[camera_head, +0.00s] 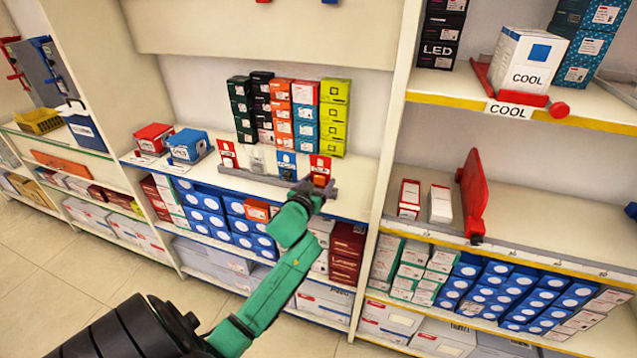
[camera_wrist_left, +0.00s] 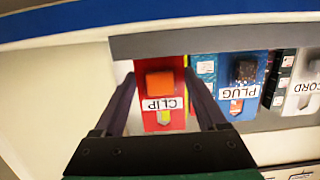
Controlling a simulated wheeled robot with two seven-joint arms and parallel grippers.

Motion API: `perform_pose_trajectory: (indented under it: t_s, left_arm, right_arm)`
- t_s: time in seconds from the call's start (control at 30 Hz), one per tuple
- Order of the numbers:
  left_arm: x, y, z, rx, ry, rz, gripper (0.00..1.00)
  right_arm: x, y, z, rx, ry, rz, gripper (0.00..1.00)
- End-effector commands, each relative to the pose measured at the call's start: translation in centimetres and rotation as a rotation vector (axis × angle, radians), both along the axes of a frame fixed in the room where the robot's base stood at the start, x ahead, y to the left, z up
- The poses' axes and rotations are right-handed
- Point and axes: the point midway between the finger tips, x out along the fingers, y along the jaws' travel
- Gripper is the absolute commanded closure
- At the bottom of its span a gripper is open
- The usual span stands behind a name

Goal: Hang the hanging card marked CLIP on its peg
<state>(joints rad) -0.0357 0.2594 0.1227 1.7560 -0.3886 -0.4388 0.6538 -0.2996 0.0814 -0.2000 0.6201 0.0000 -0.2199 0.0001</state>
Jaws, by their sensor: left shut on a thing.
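The hanging card marked CLIP (camera_wrist_left: 162,119) is red with an orange block and shows upside down in the wrist view. In the head view it is the red card (camera_head: 320,163) at the right end of a row on the middle shelf. My left gripper (camera_head: 319,186) is at its front. In the wrist view its two dark fingers (camera_wrist_left: 161,88) are on either side of the card, shut on it. The card is still in line with the others at the grey strip (camera_head: 262,181). I cannot make out which peg is the card's own. My right gripper is not in view.
Beside it stand a blue PLUG card (camera_wrist_left: 240,95), a white CORD card (camera_wrist_left: 303,88) and another red card (camera_head: 228,154). Stacked coloured boxes (camera_head: 334,117) are behind. A shelf upright (camera_head: 385,150) is close on the right. Small red and blue pieces (camera_head: 330,2) show at the top edge.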

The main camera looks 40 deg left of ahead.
Motion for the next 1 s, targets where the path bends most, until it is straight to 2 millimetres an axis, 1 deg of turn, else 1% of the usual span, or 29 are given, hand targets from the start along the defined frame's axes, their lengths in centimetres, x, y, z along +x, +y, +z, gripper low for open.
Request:
perform_pose_trajectory:
  t_s: [0.03,0.3,0.47,0.57,1.0]
  left_arm:
    - [0.0,0.0,1.2,-0.001,-0.001,0.000,0.57]
    - [0.0,0.0,3.8,-0.001,-0.001,0.000,0.57]
    - [-0.1,-0.1,3.9,-0.001,0.000,-0.001,0.57]
    - [-1.2,-0.5,4.2,-0.003,0.000,-0.001,0.57]
    - [-7.4,-2.5,5.5,-0.003,0.001,0.002,0.57]
  right_arm:
    - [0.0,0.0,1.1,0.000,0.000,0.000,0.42]
    - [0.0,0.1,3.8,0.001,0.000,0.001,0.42]
    - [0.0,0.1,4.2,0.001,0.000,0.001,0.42]
    - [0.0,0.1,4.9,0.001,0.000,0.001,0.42]
    - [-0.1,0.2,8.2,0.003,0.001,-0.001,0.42]
